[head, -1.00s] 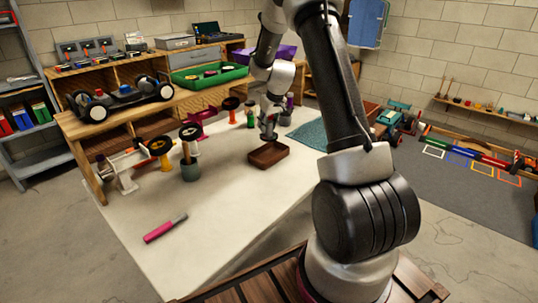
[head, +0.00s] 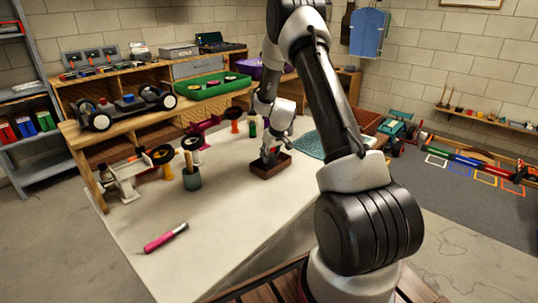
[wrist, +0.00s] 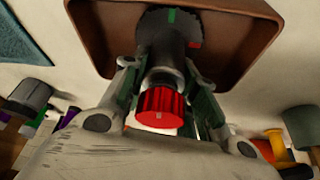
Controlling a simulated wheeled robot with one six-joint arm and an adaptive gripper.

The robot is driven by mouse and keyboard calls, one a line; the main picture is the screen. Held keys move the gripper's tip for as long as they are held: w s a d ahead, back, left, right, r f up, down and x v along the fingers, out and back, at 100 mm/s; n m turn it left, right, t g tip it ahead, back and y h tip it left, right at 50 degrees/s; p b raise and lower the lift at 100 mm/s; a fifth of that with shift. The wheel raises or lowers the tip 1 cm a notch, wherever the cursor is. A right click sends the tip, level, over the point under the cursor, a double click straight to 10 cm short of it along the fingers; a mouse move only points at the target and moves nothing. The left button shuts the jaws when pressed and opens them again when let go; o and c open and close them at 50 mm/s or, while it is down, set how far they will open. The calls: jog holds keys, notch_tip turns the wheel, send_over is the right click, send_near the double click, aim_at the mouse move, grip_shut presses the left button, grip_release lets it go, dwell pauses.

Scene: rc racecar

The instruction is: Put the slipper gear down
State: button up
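The slipper gear (wrist: 160,103) shows in the wrist view as a dark toothed disc and hub with a red ribbed end. My gripper (wrist: 165,75) has a finger on each side of its dark hub and appears shut on it. In the head view my gripper (head: 271,157) points down into the small brown tray (head: 265,175), and a bit of red shows between the fingers. In the wrist view the dark disc lies over the floor of the tray (wrist: 85,25). I cannot tell whether it touches the floor.
A teal mat (head: 310,144) lies right of the tray. A green tray (head: 210,86) stands on the shelf behind. The table's front middle is clear.

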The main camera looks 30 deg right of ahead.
jog(key=o, duration=0.4)
jog(key=s+a+v, duration=0.1)
jog(key=a+v, duration=0.2)
jog(key=v, duration=1)
jog(key=s+a+f+v, duration=0.1)
jog(key=s+a+v, duration=0.15)
jog(key=v, duration=1.15)
jog(key=shift+m, duration=0.6)
jog(key=s+a+r, duration=0.1)
jog(key=s+r, duration=0.1)
jog(key=s, duration=0.7)
jog(key=s+a+r, duration=0.2)
jog(key=s+r, duration=0.1)
jog(key=s, duration=0.7)
jog(key=s+a+r, duration=0.2)
jog(key=s+r, duration=0.1)
jog(key=s, duration=0.6)
jog(key=shift+s, duration=0.2)
